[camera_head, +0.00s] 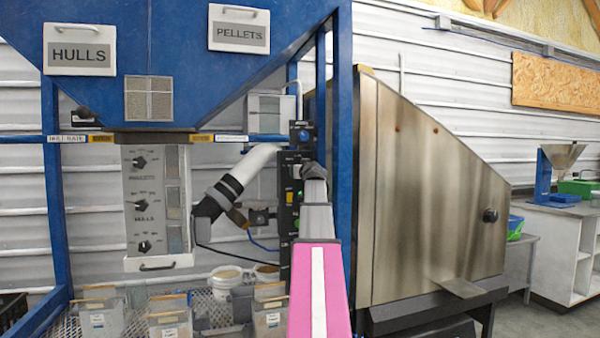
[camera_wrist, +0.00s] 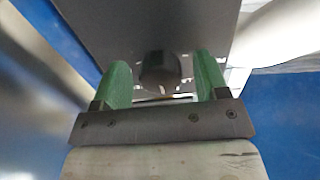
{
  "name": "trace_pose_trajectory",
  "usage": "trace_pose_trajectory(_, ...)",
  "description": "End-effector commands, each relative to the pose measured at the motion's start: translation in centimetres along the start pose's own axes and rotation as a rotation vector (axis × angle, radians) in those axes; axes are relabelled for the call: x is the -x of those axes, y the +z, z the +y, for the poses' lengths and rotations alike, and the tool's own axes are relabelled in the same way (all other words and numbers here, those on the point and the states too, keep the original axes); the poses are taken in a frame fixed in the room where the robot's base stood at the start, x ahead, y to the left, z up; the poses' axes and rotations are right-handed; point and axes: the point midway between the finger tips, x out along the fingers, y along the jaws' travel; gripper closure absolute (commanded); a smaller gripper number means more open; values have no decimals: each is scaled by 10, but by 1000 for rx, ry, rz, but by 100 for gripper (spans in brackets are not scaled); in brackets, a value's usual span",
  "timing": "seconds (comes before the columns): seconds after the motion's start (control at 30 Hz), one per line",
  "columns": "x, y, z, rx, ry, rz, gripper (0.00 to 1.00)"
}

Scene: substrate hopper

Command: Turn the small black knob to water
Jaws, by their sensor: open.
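A small dark round knob (camera_wrist: 158,68) stands out from a grey panel face (camera_wrist: 110,35) in the wrist view. My gripper (camera_wrist: 162,82) is open, with one green finger on each side of the knob. A narrow gap seems to show between the knob and each finger. In the head view my gripper (camera_head: 312,172) is at the black control box (camera_head: 285,215) on the blue frame, and my pink arm covers part of that box. I cannot make out this knob or its label in the head view.
A grey HULLS panel (camera_head: 132,220) with several black knobs hangs left of the control box. A pale pipe with a black elbow (camera_head: 212,205) lies close to my gripper's left. A blue post (camera_head: 340,150) and a steel cabinet (camera_head: 420,190) stand to the right.

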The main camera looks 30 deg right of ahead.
Motion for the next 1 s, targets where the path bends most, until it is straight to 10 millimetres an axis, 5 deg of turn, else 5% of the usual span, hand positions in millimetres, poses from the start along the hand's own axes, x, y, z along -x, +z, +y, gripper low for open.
trace_pose_trajectory(0.27, -2, 0, 0, 0, 0, 0, 33)
trace_pose_trajectory(0.4, -2, 0, 0, 0, 0, 0, 78)
trace_pose_trajectory(0.43, -2, 0, 0, 0, 0, 0, 82)
trace_pose_trajectory(1.0, -2, 0, 0, -165, 0, 1, 82)
